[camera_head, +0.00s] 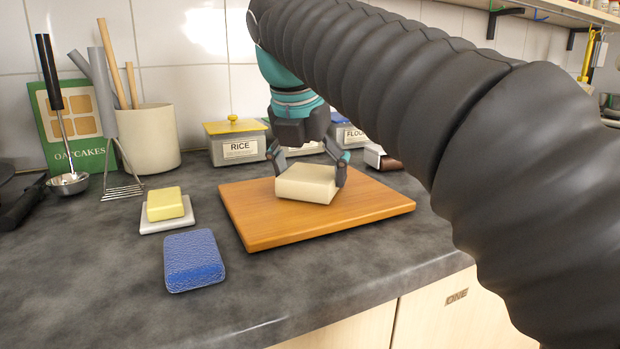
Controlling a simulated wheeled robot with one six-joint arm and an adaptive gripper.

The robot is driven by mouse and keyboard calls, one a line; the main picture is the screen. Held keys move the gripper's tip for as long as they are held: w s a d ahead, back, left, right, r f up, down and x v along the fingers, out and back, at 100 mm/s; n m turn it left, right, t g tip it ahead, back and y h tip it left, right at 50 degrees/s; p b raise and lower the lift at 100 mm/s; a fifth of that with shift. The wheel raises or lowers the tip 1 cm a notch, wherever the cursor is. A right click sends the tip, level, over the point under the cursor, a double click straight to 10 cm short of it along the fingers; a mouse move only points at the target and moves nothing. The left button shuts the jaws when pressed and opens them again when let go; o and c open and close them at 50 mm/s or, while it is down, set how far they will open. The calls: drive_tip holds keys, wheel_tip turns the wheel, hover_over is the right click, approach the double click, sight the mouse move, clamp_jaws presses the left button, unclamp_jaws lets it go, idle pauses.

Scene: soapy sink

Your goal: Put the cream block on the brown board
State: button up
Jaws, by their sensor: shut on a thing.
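The cream block (305,184) is a pale rectangular block over the middle of the brown board (262,234). My gripper (309,174) is shut on the block, with one finger at its left side and one at its right. The block is level and very close to the board's top; I cannot tell whether its underside touches the wood. The board lies flat on the dark grey counter.
A blue sponge (193,260) and a yellow block (165,204) on a white dish (150,226) lie left of the board. Behind stand a rice canister (238,152), a utensil crock (150,140) and an oatcakes box (80,120). The counter's front edge is close.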

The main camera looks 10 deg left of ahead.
drive_tip(key=shift+f, duration=0.1)
drive_tip(key=o, duration=1.1)
drive_tip(key=shift+f, duration=0.1)
drive_tip(key=p+v, duration=0.1)
drive_tip(key=v, duration=1.1)
drive_tip(key=shift+p, duration=0.35)
drive_tip(key=shift+w, duration=0.1)
